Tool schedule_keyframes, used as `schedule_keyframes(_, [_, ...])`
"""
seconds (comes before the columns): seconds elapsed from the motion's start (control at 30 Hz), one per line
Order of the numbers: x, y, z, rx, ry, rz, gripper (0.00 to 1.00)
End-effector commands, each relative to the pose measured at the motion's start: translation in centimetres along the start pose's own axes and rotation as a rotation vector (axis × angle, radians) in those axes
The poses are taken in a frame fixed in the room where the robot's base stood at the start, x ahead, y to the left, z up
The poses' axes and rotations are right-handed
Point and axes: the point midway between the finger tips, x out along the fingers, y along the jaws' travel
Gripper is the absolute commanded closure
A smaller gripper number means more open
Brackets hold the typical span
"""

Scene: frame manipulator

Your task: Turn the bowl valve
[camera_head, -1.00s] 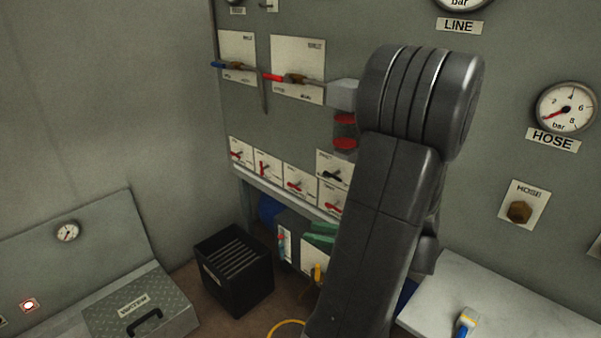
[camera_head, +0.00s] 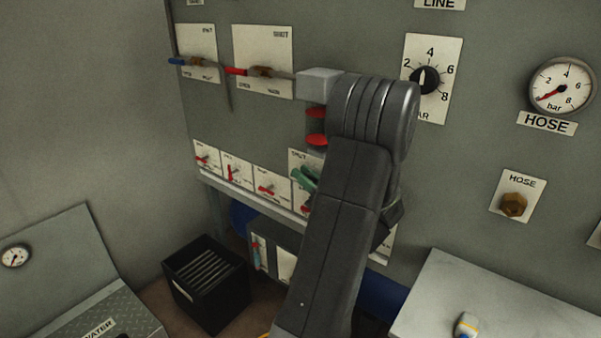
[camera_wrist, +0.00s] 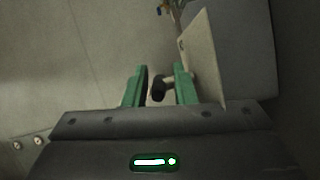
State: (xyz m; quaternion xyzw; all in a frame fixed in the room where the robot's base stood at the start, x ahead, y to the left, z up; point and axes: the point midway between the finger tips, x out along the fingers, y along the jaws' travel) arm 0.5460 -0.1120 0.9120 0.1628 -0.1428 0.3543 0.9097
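A valve with a short black handle (camera_wrist: 158,88) sits on a pale plate (camera_wrist: 205,60) in the wrist view. My gripper (camera_wrist: 160,76) has two green fingers standing apart, one on each side of the black handle's end. I cannot tell whether either finger touches it. In the head view, my gripper (camera_head: 305,179) is at a white plate (camera_head: 297,158) below a bowl with red rings (camera_head: 317,140), and my arm and fingers hide that valve. The plate's label is too small to read, so I cannot confirm it is the bowl valve.
A row of small red-handled valves (camera_head: 238,173) lies just left of my gripper. Larger blue-handled (camera_head: 195,62) and red-handled (camera_head: 255,71) valves are above. A ledge (camera_head: 255,198) runs below the row. A black crate (camera_head: 208,285) stands on the floor.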

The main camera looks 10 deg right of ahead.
Motion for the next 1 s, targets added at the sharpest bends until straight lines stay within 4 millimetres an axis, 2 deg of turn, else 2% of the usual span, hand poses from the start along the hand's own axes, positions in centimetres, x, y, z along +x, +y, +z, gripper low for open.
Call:
schedule_keyframes(0.13, [1.3, 0.1, 0.0, 0.000, 0.000, 0.001, 0.76])
schedule_keyframes(0.43, [1.6, 0.0, 0.0, 0.000, 0.000, -0.001, 0.76])
schedule_keyframes(0.57, [1.6, 0.0, 0.0, 0.000, 0.000, 0.000, 0.99])
schedule_keyframes(1.0, [1.7, 0.1, 0.4, -0.005, 0.071, -0.013, 1.00])
